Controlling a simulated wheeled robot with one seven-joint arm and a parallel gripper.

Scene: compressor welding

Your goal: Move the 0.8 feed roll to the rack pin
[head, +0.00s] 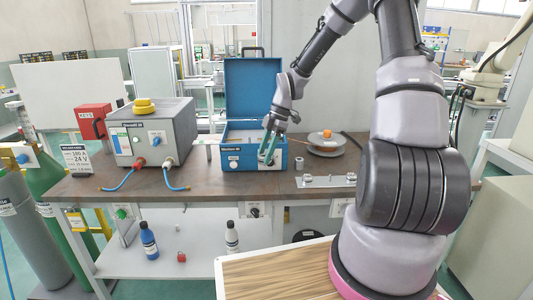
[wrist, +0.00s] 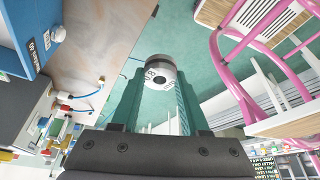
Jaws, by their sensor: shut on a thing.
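My gripper (head: 267,152) shows in the head view in front of the right part of the blue feeder box. In the wrist view its two teal fingers (wrist: 160,95) are shut on the 0.8 feed roll (wrist: 160,72), a short silver cylinder with a dark centre hole and "0.8" on its face. The roll is seen against the green floor, beyond the bench edge. In the head view the roll is too small to make out. A metal plate with small upright posts (head: 325,181) lies on the bench to the right; I cannot tell which post is the rack pin.
The blue feeder box (head: 231,158) stands with its lid open. A grey power source (head: 152,130) is to its left and a wire spool (head: 326,144) to its right. Cables and hoses lie at the bench front. A pink-framed stand (wrist: 235,80) is right in the wrist view.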

